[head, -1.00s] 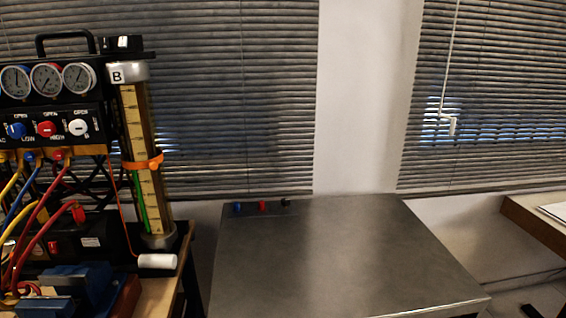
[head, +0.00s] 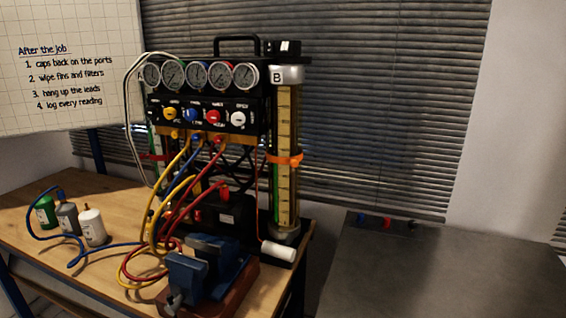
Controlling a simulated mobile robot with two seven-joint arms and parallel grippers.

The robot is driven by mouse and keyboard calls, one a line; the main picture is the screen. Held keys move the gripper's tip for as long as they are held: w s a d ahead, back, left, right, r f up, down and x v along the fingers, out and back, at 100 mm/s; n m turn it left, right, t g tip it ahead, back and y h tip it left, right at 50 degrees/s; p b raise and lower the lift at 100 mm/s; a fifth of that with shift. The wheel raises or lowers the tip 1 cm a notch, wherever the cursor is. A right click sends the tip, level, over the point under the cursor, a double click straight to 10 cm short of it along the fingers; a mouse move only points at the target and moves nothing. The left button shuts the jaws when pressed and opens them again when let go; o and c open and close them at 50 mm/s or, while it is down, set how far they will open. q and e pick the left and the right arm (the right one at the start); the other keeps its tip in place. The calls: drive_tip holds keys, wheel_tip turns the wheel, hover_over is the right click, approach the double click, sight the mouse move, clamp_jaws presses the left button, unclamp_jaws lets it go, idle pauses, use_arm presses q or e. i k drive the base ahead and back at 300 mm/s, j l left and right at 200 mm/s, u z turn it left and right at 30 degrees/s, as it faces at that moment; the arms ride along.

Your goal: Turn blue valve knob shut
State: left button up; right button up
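The blue valve knob (head: 191,115) is on the black front panel of the gauge rig (head: 240,104), between a yellow knob (head: 170,113) and a red knob (head: 213,117). A white knob (head: 238,119) is at the panel's right end. Round gauges (head: 197,75) sit in a row above the knobs. How far the blue knob is turned is too small to tell. Blue, yellow and red hoses hang from ports below the panel. Neither of my grippers is in view.
The rig stands on a wooden bench (head: 110,262). A blue vise (head: 205,270) stands in front of it. A tall cylinder marked B (head: 286,160) is at the rig's right. A grey metal table (head: 440,270) is mostly clear.

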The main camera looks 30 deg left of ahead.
sight(190, 115)
drive_tip(key=k+j+u, duration=0.15)
drive_tip(key=u, duration=1.05)
